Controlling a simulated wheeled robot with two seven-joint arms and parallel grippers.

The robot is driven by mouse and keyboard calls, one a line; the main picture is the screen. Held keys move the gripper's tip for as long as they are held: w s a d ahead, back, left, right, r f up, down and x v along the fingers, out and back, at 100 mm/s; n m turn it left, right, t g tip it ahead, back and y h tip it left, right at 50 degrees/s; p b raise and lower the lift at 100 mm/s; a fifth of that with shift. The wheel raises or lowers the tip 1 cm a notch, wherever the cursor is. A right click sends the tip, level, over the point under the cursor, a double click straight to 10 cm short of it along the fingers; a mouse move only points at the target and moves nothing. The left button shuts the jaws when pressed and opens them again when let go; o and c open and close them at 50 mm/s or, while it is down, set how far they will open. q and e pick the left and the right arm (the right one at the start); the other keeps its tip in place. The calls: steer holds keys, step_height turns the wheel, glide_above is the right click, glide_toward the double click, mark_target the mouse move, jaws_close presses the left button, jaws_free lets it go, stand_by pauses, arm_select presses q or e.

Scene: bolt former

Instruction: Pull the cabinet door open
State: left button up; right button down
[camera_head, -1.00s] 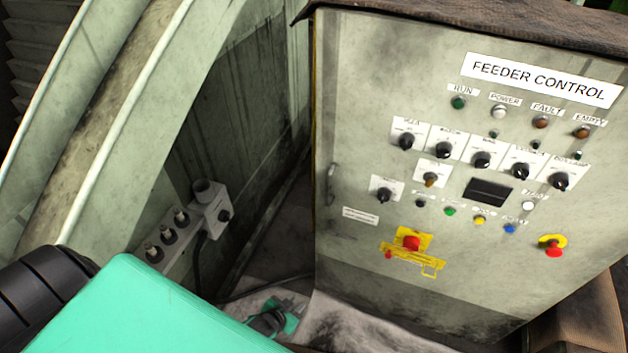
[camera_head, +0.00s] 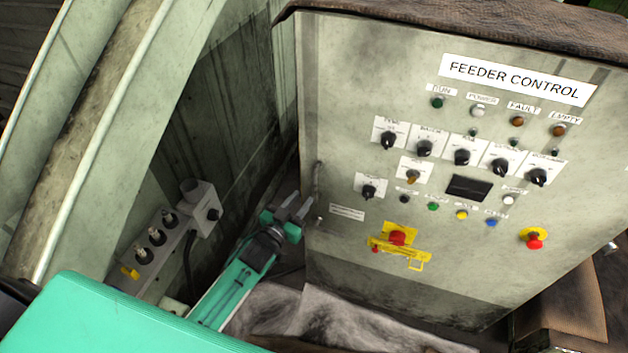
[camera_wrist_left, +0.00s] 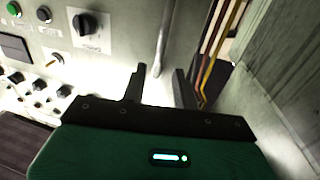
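The pale grey-green cabinet door (camera_head: 345,110) carries a FEEDER CONTROL label and looks shut in the head view. Its slim vertical handle (camera_head: 317,182) is at the door's left edge; the handle also shows in the left wrist view (camera_wrist_left: 163,42). My left gripper (camera_head: 293,208) is just left of the handle's lower part. In the left wrist view its two dark fingers (camera_wrist_left: 160,84) are spread apart, with the handle's end appearing between them. I cannot tell whether they touch it. My right gripper is not in view.
A grey socket box (camera_head: 160,240) with several black sockets is left of my left arm. A curved pale machine guard (camera_head: 110,120) rises at the left. Knobs, lamps and a red button on a yellow plate (camera_head: 397,238) cover the door. A brown cover (camera_head: 450,30) lies on top.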

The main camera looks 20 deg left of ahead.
mark_target(314, 183)
arm_select(q)
steer(key=p+x, duration=0.1)
steer(key=x, duration=0.7)
jaws_close()
